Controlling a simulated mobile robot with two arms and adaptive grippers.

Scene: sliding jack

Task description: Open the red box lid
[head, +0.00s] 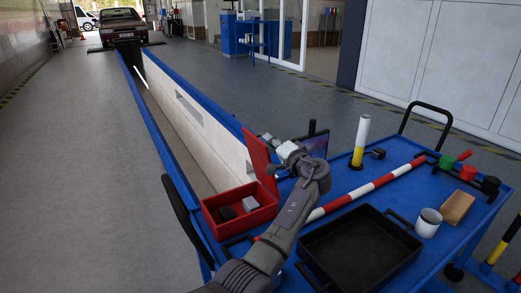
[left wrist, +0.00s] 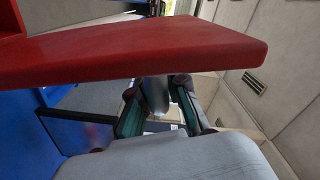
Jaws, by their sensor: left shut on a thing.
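The red box (head: 240,209) sits on the blue cart's left side, with a dark block and a grey block inside. Its red lid (head: 259,160) stands raised, roughly upright, along the box's right side. My left gripper (head: 266,138) is at the lid's upper edge, its arm reaching from the right of the box. In the left wrist view the lid (left wrist: 150,48) spans the top, and the fingers (left wrist: 160,108) are close together around a grey part just beyond the lid's edge. The lid partly hides the grip. My right gripper is not in view.
The blue cart (head: 375,172) also carries a black tray (head: 360,248), a red-white bar (head: 375,184), a white-yellow cylinder (head: 361,140), a white cup (head: 428,223) and a tan block (head: 457,208). A dark screen (head: 316,146) stands behind my gripper. A long pit lies beyond.

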